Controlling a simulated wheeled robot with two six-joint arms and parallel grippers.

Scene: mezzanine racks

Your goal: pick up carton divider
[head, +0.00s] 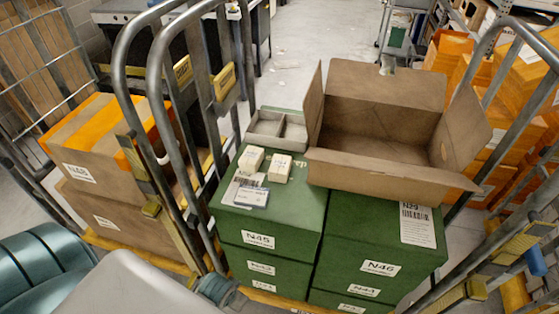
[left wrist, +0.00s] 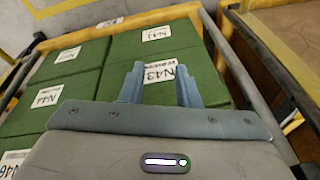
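What looks like the carton divider (head: 268,141) is a light grey piece with walls and open compartments. In the head view it sits at the back left of the green cartons, beside the open brown carton (head: 385,122). My left gripper (left wrist: 160,84) is open and empty in the left wrist view, with its two blue-grey fingers apart in front of green carton faces marked N43. The divider does not show in that view. In the head view parts of my left arm fill the lower left, well away from the divider. My right gripper is not in view.
Green cartons (head: 262,222) fill a cage cart with tall grey metal rails (head: 166,140) on its left and right. Two small white boxes (head: 265,163) and cards lie on top. Brown cartons (head: 97,150) stand left; orange boxes are stacked right. Open floor lies behind.

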